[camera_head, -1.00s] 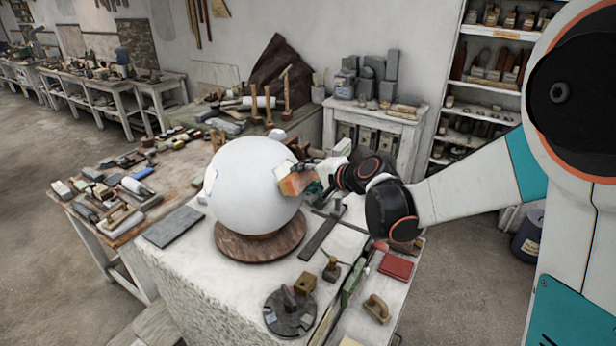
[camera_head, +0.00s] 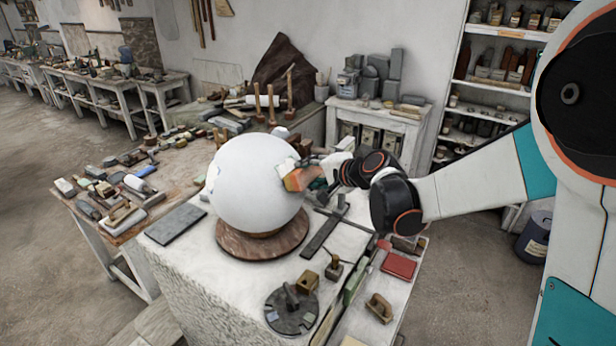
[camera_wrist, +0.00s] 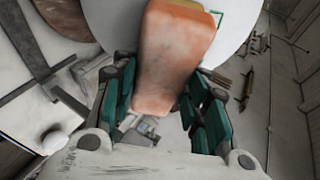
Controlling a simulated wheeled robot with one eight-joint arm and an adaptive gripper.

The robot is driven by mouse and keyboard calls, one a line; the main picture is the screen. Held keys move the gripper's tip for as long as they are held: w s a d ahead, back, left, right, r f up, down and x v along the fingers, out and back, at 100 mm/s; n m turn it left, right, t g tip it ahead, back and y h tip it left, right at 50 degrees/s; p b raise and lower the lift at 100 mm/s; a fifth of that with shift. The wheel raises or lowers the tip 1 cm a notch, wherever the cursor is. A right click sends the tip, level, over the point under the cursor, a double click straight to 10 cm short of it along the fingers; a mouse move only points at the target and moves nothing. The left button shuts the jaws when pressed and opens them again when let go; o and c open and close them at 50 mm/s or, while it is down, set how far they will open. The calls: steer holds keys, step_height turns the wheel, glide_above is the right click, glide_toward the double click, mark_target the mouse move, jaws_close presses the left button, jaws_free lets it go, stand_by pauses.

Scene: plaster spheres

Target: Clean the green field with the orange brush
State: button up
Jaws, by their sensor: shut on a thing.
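A large white plaster sphere (camera_head: 245,190) rests on a round brown stand (camera_head: 245,240). My gripper (camera_head: 314,174) is at the sphere's right side. It is shut on the orange brush (camera_head: 296,180), whose front end is against or very close to the sphere; I cannot tell whether it touches. In the wrist view the brush (camera_wrist: 165,65) lies between the green fingers of my gripper (camera_wrist: 160,98). A corner of the green field's outline (camera_wrist: 218,16) shows on the sphere just right of the brush's far end. The rest of the field is hidden behind the brush.
The stand is on a pale stone block (camera_head: 195,262). A dark turntable (camera_head: 291,311), a wooden block (camera_head: 307,281), a dark metal square (camera_head: 318,238) and a red box (camera_head: 398,265) lie around it. A tool-covered bench (camera_head: 172,185) is to the left.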

steer(key=shift+w+d+f+b, duration=0.15)
steer(key=shift+w+d, duration=0.15)
steer(key=shift+w, duration=0.2)
steer(key=shift+w+d+r+b, duration=0.15)
steer(key=shift+w+d, duration=0.1)
steer(key=shift+w, duration=0.25)
steer(key=shift+s+a+r, duration=0.1)
steer(key=shift+s+a, duration=0.3)
steer(key=shift+s, duration=0.25)
steer(key=shift+s+a, duration=0.35)
steer(key=shift+s, duration=0.35)
steer(key=shift+s+a+r, duration=0.1)
steer(key=shift+s+a, duration=0.3)
steer(key=shift+s, duration=0.25)
steer(key=shift+w+d+f, duration=0.1)
steer(key=shift+w, duration=0.05)
steer(key=shift+w+d+f+b, duration=0.1)
steer(key=shift+w+d+b, duration=0.4)
steer(key=shift+w, duration=0.45)
steer(key=shift+w+d+f+b, duration=0.1)
steer(key=shift+w+d+b, duration=0.15)
steer(key=shift+w+d, duration=0.5)
steer(key=shift+w+a, duration=0.15)
steer(key=shift+a, duration=0.05)
steer(key=shift+s+r, duration=0.1)
steer(key=shift+s, duration=0.1)
steer(key=shift+s+r, duration=0.2)
steer(key=shift+s, duration=0.35)
steer(key=shift+s+r, duration=0.15)
steer(key=shift+s, duration=0.4)
